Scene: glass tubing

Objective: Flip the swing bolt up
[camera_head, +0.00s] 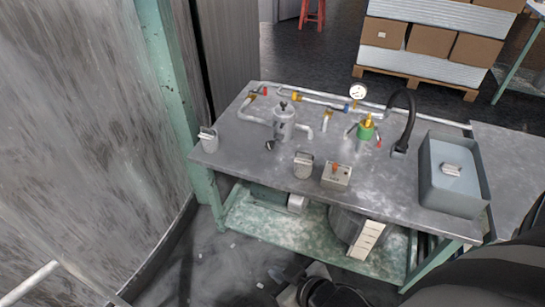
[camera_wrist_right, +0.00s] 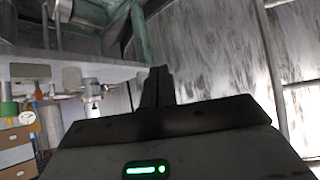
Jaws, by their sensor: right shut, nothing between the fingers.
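A grey metal vessel (camera_head: 284,122) with a lid stands on the back left part of the workbench. A small dark knob-like piece (camera_head: 269,145) sits low beside it, apparently the swing bolt's end hanging down; the detail is too small to be sure. The right wrist view is upside down and shows the vessel (camera_wrist_right: 92,88) left of my fingers, with a dark piece on it. My right gripper (camera_head: 288,273) is in front of and below the bench's front edge, well apart from the vessel. Its fingers (camera_wrist_right: 158,86) are shut and empty. My left gripper is out of view.
The workbench (camera_head: 240,160) carries metal canisters (camera_head: 303,165), a switch box (camera_head: 336,176), a green-and-brass valve (camera_head: 366,127), a gauge (camera_head: 358,92), a black curved tap (camera_head: 408,115) and a grey basin (camera_head: 453,185). Pipes run along the back. A lower shelf (camera_head: 270,235) sits under the bench.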

